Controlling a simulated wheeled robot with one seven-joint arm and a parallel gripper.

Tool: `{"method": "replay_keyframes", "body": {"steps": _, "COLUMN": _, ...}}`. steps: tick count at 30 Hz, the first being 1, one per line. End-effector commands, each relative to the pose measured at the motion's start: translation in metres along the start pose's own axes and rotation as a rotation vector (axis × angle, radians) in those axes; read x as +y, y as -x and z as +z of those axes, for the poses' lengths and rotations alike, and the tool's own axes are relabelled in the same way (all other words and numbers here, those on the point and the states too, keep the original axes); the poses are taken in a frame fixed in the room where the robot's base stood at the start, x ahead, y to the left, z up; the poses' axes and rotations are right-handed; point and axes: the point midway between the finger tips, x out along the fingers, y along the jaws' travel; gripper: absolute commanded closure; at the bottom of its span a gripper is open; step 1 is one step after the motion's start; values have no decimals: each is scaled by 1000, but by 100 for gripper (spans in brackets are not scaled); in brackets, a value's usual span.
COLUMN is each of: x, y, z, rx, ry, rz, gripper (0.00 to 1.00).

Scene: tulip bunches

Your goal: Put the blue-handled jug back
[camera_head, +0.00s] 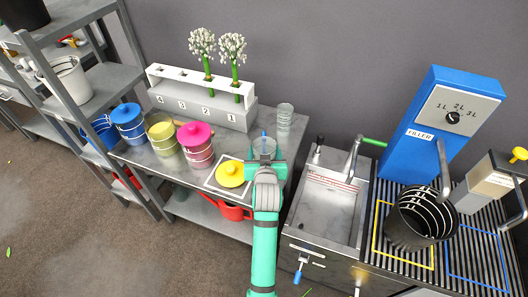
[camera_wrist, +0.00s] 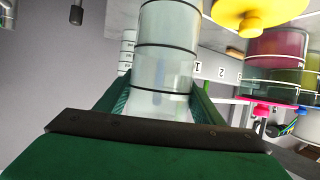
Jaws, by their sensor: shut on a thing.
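My gripper (camera_head: 265,163) is at the right front of the grey table, shut on a clear jug (camera_head: 264,146). A small blue part shows at the jug's top in the head view; I take it for the blue handle. In the wrist view the jug (camera_wrist: 166,50) is a see-through cylinder with dark bands, between the green fingers. Whether its base touches the table is hidden. A second clear banded vessel (camera_head: 284,118) stands behind it, near the table's back right corner.
A yellow lid (camera_head: 230,172) lies on a white-edged square left of my gripper. Pink (camera_head: 196,150), yellow (camera_head: 163,141) and blue (camera_head: 129,128) containers stand farther left. A numbered rack (camera_head: 210,105) holds white flowers. A sink (camera_head: 328,205), blue filler (camera_head: 425,140) and black bucket (camera_head: 405,225) are right.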

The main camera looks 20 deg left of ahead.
Motion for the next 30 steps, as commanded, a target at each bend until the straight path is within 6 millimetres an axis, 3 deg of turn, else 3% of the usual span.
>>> {"method": "replay_keyframes", "body": {"steps": 12, "x": -1, "y": -1, "z": 3, "rx": 4, "ry": 1, "rz": -1, "gripper": 100}}
{"method": "replay_keyframes", "body": {"steps": 13, "x": -1, "y": -2, "z": 5, "rx": 1, "ry": 1, "rz": -2, "gripper": 36}}
{"method": "replay_keyframes", "body": {"steps": 15, "x": -2, "y": -2, "z": 4, "rx": 1, "ry": 2, "rz": -3, "gripper": 20}}
{"method": "replay_keyframes", "body": {"steps": 26, "x": -3, "y": -1, "z": 1, "rx": 2, "ry": 2, "rz": -4, "gripper": 20}}
{"method": "replay_keyframes", "body": {"steps": 30, "x": -1, "y": 14, "z": 2, "rx": 1, "ry": 1, "rz": -1, "gripper": 20}}
